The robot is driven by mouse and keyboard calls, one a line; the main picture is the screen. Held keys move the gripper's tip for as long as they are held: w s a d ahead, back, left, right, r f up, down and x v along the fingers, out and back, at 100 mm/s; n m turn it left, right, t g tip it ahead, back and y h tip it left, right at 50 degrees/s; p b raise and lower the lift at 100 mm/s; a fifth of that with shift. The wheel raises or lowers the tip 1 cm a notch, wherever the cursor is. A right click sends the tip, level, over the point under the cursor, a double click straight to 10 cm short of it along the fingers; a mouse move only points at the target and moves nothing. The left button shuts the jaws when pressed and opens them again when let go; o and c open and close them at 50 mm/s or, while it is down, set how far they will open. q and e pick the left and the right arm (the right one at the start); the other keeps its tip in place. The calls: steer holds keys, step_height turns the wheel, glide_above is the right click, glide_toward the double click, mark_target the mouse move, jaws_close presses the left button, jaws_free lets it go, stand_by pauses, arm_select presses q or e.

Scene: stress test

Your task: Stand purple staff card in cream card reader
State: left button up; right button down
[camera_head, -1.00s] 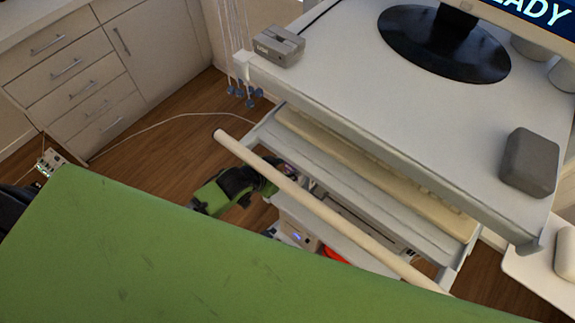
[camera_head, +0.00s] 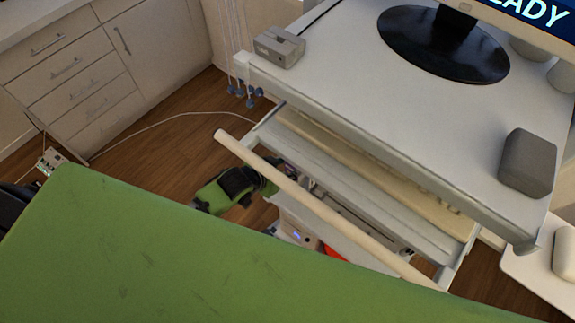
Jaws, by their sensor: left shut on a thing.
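My left gripper (camera_head: 284,171) is low beside the cart, below and partly behind its pale handle bar. Its green and black arm comes in from the left. It is shut, but its fingertips are small and mostly hidden. A small purplish patch shows at its tip; I take it to be the purple staff card, though its shape and tilt cannot be made out. A small cream box with a blue light (camera_head: 296,237), probably the card reader, stands on the low shelf, nearer than the gripper. Its slot cannot be made out. My right gripper is not in view.
The cart top (camera_head: 350,60) carries a grey slotted device (camera_head: 279,46), a monitor stand (camera_head: 443,45) and a dark grey block (camera_head: 528,162). The cart's handle bar (camera_head: 320,208) crosses above the low shelf. A red thing (camera_head: 331,251) lies near the cream box. A large green surface hides the lower picture.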

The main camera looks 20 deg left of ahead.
arm_select(q)
steer(key=shift+f+b, duration=0.5)
steer(key=shift+f, duration=0.8)
steer(key=o, duration=0.8)
steer(key=v, duration=1.2)
